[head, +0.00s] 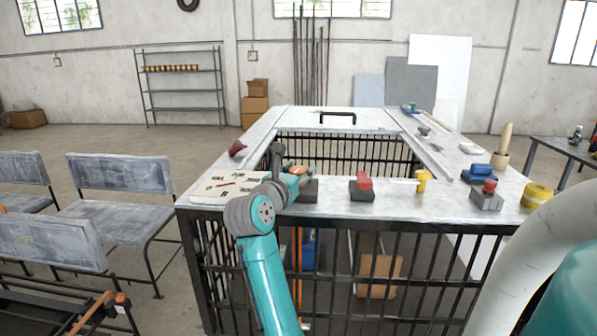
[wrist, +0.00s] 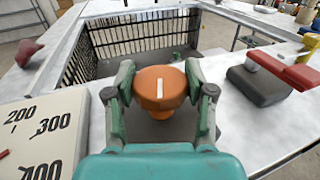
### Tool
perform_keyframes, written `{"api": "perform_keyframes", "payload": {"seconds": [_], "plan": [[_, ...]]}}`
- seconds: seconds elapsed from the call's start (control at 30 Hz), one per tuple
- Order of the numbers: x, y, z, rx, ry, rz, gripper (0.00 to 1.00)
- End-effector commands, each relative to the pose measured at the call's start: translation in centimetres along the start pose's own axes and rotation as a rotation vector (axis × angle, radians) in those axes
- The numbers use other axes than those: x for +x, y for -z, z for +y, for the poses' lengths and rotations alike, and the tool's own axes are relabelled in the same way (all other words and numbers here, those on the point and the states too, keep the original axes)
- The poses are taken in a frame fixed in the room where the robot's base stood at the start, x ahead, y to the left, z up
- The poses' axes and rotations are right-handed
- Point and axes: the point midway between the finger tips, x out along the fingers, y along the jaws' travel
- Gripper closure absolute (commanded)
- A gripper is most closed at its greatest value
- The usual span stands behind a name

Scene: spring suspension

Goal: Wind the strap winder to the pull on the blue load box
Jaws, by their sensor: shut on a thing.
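The strap winder's round orange knob (wrist: 163,88) has a white mark on top, which points almost straight up the wrist picture. It also shows in the head view (head: 298,169), at the near edge of the grey table frame. My gripper (wrist: 160,82) is shut on the knob, one finger on each side. The blue load box (head: 304,248) hangs or stands low behind the bars, partly hidden by my arm and the bars. An orange strap (head: 297,245) runs down in front of it. A pale dial board (wrist: 42,135) shows 200, 300 and 400; its full scale is cut off.
A dark block with a red handle (head: 363,186) sits right of the winder. A yellow piece (head: 422,181), blue block (head: 476,173) and yellow tape roll (head: 536,194) lie farther right. A dark red object (head: 237,148) lies at the left. The frame's middle is open.

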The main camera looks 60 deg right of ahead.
Motion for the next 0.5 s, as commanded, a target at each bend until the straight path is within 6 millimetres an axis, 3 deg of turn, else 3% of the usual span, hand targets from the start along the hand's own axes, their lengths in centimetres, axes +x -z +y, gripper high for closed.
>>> {"api": "perform_keyframes", "payload": {"seconds": [0.5], "plan": [[0.02,-0.04,0.15,0.0,0.287,0.0,0.81]]}}
